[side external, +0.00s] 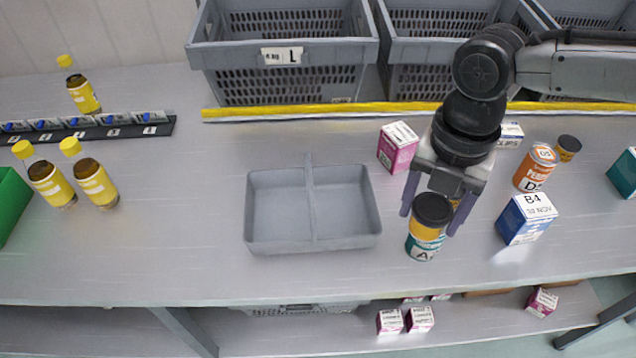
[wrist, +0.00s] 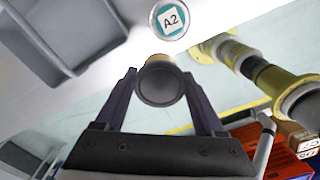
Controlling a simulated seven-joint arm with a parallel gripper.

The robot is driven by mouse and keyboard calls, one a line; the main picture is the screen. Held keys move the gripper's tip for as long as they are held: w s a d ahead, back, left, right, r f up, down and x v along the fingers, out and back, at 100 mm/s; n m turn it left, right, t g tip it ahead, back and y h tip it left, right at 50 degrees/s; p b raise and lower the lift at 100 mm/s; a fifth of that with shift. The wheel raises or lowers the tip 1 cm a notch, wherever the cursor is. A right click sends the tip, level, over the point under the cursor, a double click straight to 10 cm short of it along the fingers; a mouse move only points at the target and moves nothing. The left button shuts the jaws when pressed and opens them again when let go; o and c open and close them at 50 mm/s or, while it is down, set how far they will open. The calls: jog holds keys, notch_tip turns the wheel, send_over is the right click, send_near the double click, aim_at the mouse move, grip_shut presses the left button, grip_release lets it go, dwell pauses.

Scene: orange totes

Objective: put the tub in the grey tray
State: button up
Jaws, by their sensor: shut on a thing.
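The tub (side external: 428,232), amber-yellow with a black lid, is held upright between the fingers of my gripper (side external: 430,220). In the wrist view the tub (wrist: 160,86) shows its dark round lid between the two fingertips of my gripper (wrist: 160,74). The grey tray (side external: 262,243) lies on the bench left of my gripper, empty, with a divider making two compartments. The tray also shows at the upper left of the wrist view (wrist: 98,50). The tub overlaps a teal-labelled can (side external: 420,247) in the side view; the wrist view shows them apart.
A pink box (side external: 398,148) stands behind my gripper. A blue-white box (side external: 526,218), an orange can (side external: 536,167) and another black-lidded tub (side external: 567,148) stand to the right. Grey crates (side external: 285,55) line the back behind a yellow strip. Bench between tray and yellow-capped bottles (side external: 95,183) is clear.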

jog(key=w+a+f, duration=0.8)
jog(key=a, duration=0.1)
jog(key=shift+w+a+f, duration=0.1)
jog(key=shift+w+f, duration=0.15)
jog(key=shift+w, duration=0.1)
jog(key=shift+w+a+f, duration=0.25)
jog(key=shift+f, duration=0.15)
jog(key=shift+w+a+f, duration=0.2)
jog(key=shift+f, duration=1.6)
jog(key=shift+f, duration=0.2)
jog(key=o, duration=1.5)
jog(key=shift+c, duration=0.2)
